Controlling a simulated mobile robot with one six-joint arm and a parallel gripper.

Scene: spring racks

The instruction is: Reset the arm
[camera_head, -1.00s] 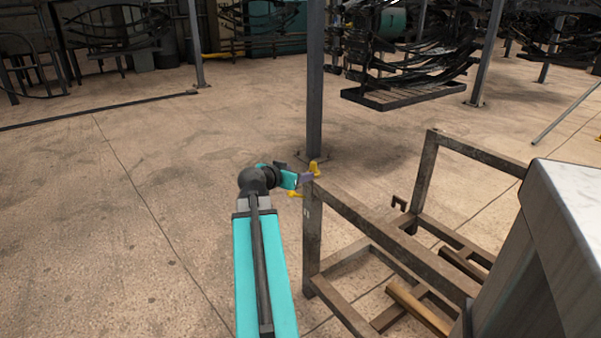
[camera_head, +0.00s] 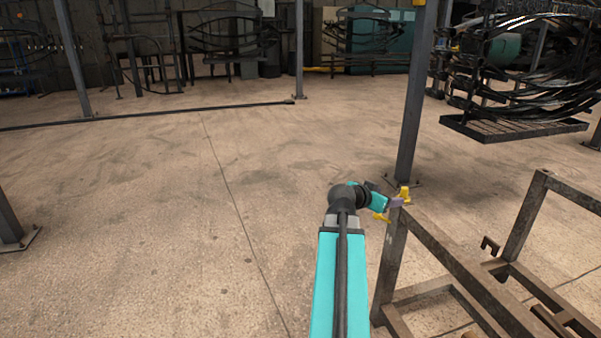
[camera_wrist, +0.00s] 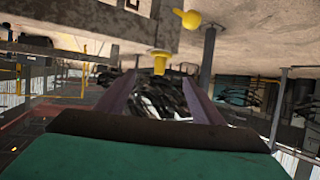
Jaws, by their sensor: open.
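My gripper (camera_head: 393,204) is at the end of my teal arm, close beside the top corner of a rusty metal frame (camera_head: 455,258) in the head view. In the wrist view the two purple-grey fingers of my gripper (camera_wrist: 160,97) are spread apart with nothing held between them. One yellow knob (camera_head: 404,194) shows at the frame's corner post, and another yellow piece (camera_head: 381,217) shows just below it. In the wrist view a yellow knob (camera_wrist: 187,18) and a yellow peg (camera_wrist: 160,62) lie ahead of the fingers. I cannot tell whether the gripper touches the frame.
A grey upright post (camera_head: 412,95) stands just behind the gripper. A rack of dark springs (camera_head: 515,85) stands at the back right, and another spring rack (camera_head: 228,38) at the back. A dark bar (camera_head: 150,114) lies on the floor. The floor left of my arm is open.

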